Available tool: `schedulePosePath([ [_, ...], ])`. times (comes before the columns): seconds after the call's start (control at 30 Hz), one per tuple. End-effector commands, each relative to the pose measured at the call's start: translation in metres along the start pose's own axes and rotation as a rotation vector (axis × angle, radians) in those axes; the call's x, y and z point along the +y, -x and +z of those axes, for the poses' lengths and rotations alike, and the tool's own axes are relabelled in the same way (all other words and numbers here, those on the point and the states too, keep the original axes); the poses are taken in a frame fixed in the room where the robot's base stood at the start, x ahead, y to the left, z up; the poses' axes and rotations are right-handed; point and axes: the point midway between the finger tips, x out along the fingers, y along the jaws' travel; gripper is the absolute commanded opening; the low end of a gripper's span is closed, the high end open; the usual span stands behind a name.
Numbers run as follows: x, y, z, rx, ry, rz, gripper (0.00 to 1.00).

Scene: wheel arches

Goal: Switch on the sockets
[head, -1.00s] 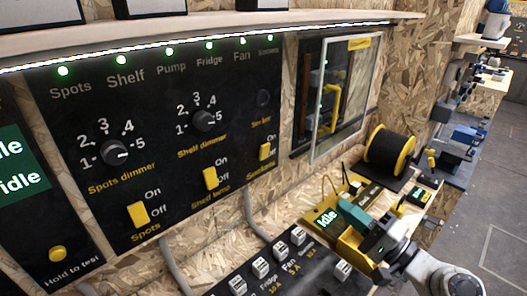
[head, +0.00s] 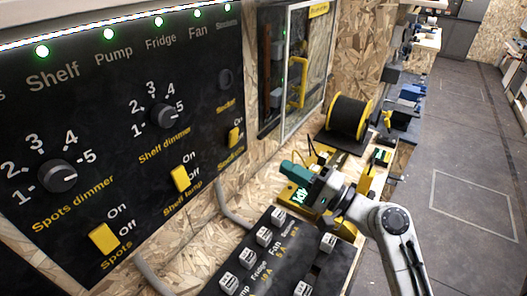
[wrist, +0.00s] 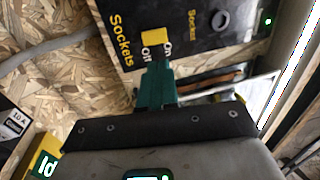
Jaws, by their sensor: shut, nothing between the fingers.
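The sockets switch is a small yellow rocker (head: 234,137) at the right edge of the black panel (head: 110,190). It also shows in the wrist view (wrist: 154,37), with On and Off printed beside it. I cannot tell for sure which way it is set. My gripper (head: 290,168) has green fingers and stands in front of the wall, below and right of the switch in the head view. In the wrist view its shut fingertips (wrist: 156,66) are just below the rocker; contact cannot be told.
The shelf lamp switch (head: 180,179) and spots switch (head: 103,238) are farther left. A fuse board (head: 275,255) lies below. A glass-fronted cabinet (head: 305,70) and a black cable reel (head: 348,117) stand to the right. Open floor (head: 470,200) lies at the far right.

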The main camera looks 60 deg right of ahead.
Motion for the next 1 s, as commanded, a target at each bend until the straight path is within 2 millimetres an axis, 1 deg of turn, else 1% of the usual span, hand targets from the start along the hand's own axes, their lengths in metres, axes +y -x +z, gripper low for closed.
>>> schedulePosePath([
  [0.17, -0.004, -0.028, 0.001, -0.003, -0.001, -0.003, 0.00],
  [0.2, -0.005, -0.036, 0.001, -0.004, -0.002, -0.004, 0.00],
  [0.5, -0.004, -0.095, 0.001, -0.002, -0.002, -0.003, 0.00],
  [0.6, -0.004, -0.110, 0.001, -0.002, -0.002, -0.002, 0.00],
  [0.7, -0.003, -0.122, 0.001, -0.002, -0.002, -0.001, 0.00],
  [0.8, -0.002, -0.130, 0.000, 0.000, 0.000, -0.001, 0.00],
  [1.0, -0.001, -0.134, 0.000, 0.001, 0.000, 0.000, 0.00],
])
